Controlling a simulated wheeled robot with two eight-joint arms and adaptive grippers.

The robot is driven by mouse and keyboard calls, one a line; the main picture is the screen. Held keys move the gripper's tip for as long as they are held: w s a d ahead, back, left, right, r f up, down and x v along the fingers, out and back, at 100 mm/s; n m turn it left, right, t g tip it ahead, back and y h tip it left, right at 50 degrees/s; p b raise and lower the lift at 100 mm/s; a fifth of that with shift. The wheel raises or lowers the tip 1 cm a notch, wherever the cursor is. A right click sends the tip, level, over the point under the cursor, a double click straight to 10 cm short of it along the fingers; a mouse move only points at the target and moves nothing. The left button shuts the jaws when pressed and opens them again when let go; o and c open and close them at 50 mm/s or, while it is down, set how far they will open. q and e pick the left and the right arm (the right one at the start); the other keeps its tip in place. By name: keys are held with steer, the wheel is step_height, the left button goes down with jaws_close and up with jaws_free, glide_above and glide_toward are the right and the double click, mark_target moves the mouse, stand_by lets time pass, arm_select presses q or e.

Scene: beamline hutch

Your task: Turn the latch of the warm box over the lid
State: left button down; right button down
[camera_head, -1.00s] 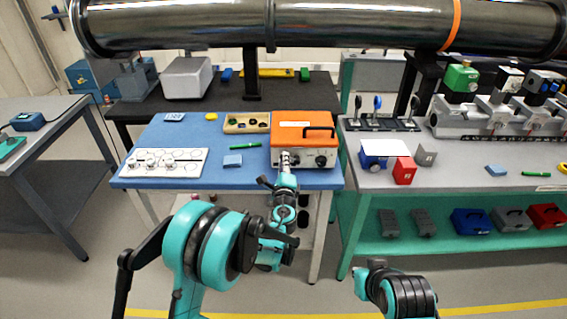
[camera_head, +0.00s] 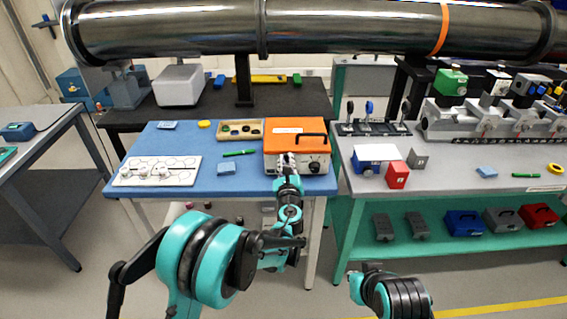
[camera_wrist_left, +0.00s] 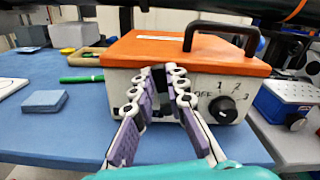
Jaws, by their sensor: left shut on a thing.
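The warm box (camera_head: 272,163) stands at the right end of the blue-topped bench. It has a pale body and an orange lid (camera_head: 283,143) with a black handle; the lid lies closed. Its front carries a black knob with OFF, 1, 2, 3 marks, clear in the left wrist view (camera_wrist_left: 223,109). My left gripper (camera_head: 287,160) is at the box front, left of the knob, fingertips just below the lid's front edge. It is shut on the latch, a dark piece between the fingertips (camera_wrist_left: 160,80), mostly hidden by them.
On the blue bench are a parts tray (camera_head: 222,136), a green marker (camera_head: 240,153), a blue block (camera_head: 226,169) and a white plate with discs (camera_head: 125,178). A grey bench with a red block (camera_head: 397,178) stands to the right. A large pipe (camera_head: 200,28) crosses overhead.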

arm_select(q)
steer(key=shift+d+m, duration=0.55)
steer(key=shift+m, duration=0.75)
steer(key=c, duration=1.5)
jaws_free()
steer(key=shift+c, duration=0.2)
steer(key=s, duration=1.2)
